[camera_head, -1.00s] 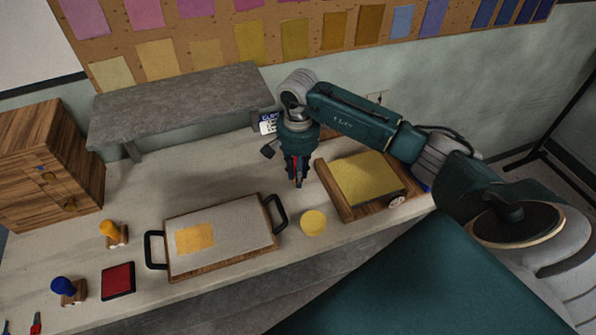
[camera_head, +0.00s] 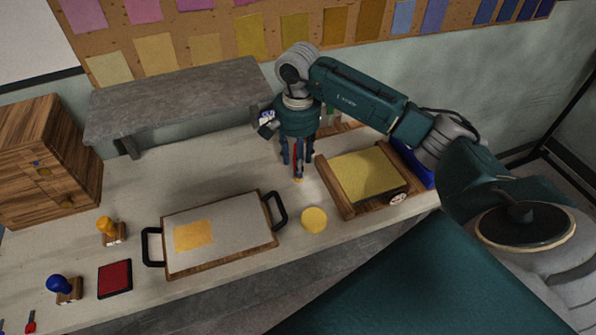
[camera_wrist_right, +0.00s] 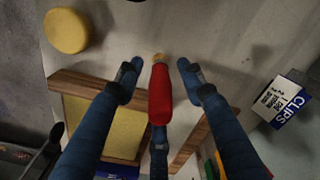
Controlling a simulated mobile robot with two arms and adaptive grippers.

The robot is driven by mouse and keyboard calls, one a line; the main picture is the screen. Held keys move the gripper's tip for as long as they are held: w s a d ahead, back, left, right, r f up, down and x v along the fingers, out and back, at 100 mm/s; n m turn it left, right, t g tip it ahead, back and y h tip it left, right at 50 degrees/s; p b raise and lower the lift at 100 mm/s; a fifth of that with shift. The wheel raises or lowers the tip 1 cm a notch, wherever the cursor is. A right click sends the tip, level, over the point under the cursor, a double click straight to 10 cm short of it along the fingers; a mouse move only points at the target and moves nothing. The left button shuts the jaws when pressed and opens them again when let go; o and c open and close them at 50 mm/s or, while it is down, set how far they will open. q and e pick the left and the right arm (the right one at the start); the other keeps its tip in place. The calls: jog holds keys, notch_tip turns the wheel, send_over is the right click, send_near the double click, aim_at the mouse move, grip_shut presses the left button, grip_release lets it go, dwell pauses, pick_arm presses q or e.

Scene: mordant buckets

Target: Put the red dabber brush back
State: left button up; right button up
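The red dabber brush (camera_wrist_right: 160,95) is between the fingers of my right gripper (camera_head: 298,172), its pale tip away from the wrist. In the head view the red handle (camera_head: 296,156) shows between the fingers, tip down. The right fingers (camera_wrist_right: 158,80) are spread, with visible gaps on both sides of the brush; one more finger lies behind the handle. I cannot tell whether the tip touches the table. A wooden rack (camera_head: 343,128) with coloured items is partly hidden behind the right gripper. My left gripper is not in view.
A wooden frame with a yellow pad (camera_head: 368,175) is right of the gripper, a yellow disc (camera_head: 314,219) in front. A handled board (camera_head: 225,236), stamps, a red pad (camera_head: 115,279) and a drawer cabinet (camera_head: 45,160) are left. A CLIPS box (camera_wrist_right: 285,103) stands close by.

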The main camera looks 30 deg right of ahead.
notch_tip(320, 180, up, 6)
jog(key=shift+r+b, duration=0.2)
jog(key=shift+b, duration=0.7)
jog(key=shift+r, duration=0.7)
